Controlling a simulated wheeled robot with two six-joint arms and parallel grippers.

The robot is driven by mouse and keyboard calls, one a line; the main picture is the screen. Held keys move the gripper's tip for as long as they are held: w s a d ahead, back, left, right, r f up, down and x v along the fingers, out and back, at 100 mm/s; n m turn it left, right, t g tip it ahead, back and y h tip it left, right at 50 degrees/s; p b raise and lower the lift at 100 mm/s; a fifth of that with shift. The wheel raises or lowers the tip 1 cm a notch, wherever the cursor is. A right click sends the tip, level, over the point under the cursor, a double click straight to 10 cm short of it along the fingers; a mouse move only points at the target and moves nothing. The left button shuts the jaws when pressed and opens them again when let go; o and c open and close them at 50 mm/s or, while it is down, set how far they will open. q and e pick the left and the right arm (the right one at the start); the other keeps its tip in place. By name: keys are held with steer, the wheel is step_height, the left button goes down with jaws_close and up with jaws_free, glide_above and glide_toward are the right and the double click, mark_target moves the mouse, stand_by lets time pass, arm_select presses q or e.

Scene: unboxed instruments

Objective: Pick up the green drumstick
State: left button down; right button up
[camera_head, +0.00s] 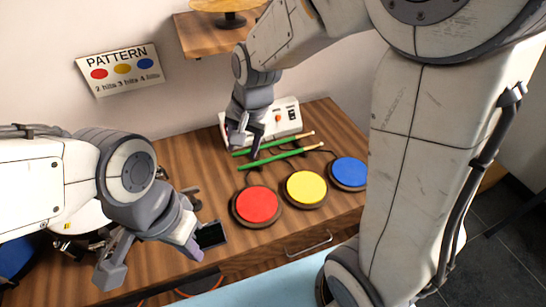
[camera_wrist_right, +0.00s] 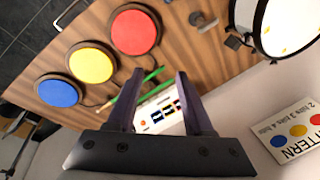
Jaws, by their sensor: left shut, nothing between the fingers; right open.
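Two green drumsticks lie side by side on the wooden desk, a rear one (camera_head: 272,146) and a front one (camera_head: 280,158), with pale tips to the right. My right gripper (camera_head: 246,146) is open and points down at their left part. In the right wrist view a stretch of green stick (camera_wrist_right: 152,75) shows near the open fingers (camera_wrist_right: 158,82); I cannot tell whether it lies between them, and the fingers hide part of the sticks. My left gripper (camera_head: 150,258) is shut and empty, over the desk's front left.
Red (camera_head: 257,204), yellow (camera_head: 306,187) and blue (camera_head: 349,172) drum pads stand in front of the sticks. A white box with controls (camera_head: 284,117) stands behind. A pattern sign (camera_head: 121,70) and shelf (camera_head: 205,40) are behind.

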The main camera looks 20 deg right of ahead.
steer(key=w+d+f+m+b, duration=0.5)
steer(key=w+d+f, duration=0.15)
steer(key=f, duration=0.35)
steer(key=m+t+h+b, duration=0.1)
steer(key=m+t+b, duration=0.1)
steer(key=m+b, duration=0.3)
glide_toward(276, 157)
steer(key=shift+m, duration=0.3)
steer(key=b+x, duration=0.2)
steer(key=x, duration=0.6)
arm_select(q)
step_height(276, 157, down, 15)
steer(key=shift+r, duration=0.15)
arm_select(e)
steer(key=shift+r, duration=0.1)
jaws_close()
